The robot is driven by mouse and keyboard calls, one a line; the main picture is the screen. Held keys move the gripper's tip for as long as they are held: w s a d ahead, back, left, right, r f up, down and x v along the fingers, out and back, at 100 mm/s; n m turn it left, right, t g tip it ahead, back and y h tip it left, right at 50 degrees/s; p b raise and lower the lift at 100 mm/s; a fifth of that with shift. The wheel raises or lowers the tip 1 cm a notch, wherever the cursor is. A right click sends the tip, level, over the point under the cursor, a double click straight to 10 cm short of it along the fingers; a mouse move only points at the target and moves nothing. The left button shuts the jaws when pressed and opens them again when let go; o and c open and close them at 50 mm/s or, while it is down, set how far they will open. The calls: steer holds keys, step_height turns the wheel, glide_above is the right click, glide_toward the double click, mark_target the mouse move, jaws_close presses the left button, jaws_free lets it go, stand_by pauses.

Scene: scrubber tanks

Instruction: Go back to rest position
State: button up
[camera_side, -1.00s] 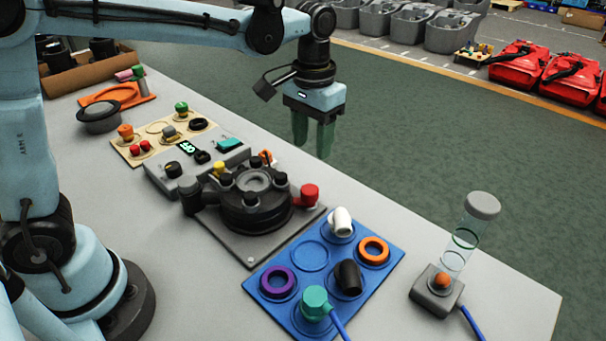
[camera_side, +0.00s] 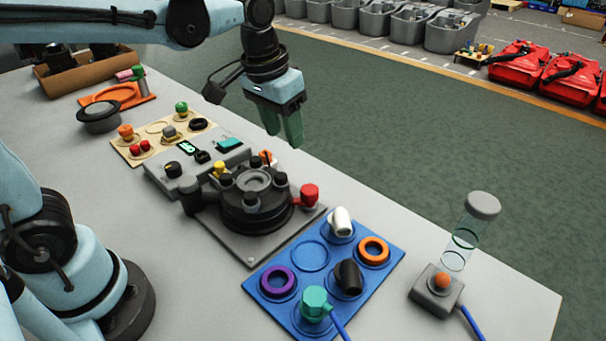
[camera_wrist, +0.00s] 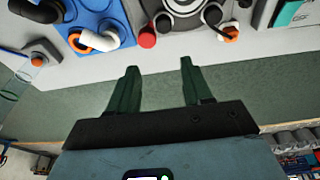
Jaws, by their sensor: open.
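My gripper (camera_side: 283,128) is in the air above the table's far edge, behind the dark round scrubber unit with a red knob. Its two green fingers are apart with nothing between them, as the wrist view (camera_wrist: 158,80) also shows. The round unit (camera_side: 252,207) sits on a grey plate below and in front of my gripper, not touching it.
A blue board (camera_side: 382,283) with rings and fittings lies at the right front. A clear tube (camera_side: 464,245) stands on a grey base by the table edge. A grey control panel (camera_side: 160,180), a beige board (camera_side: 128,156) and an orange tray (camera_side: 133,98) line the left.

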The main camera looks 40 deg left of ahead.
steer(key=s+a+f+t, duration=0.1)
steer(key=s, duration=0.1)
steer(key=s+a+f+t, duration=0.1)
steer(key=s, duration=0.1)
steer(key=s+a+f+t, duration=0.1)
steer(key=s+a+t, duration=0.1)
steer(key=s, duration=0.1)
steer(key=shift+a, duration=0.1)
steer(key=shift+s+a+f+t, duration=0.2)
steer(key=shift+s+f+t, duration=0.15)
steer(key=shift+f+t, duration=0.05)
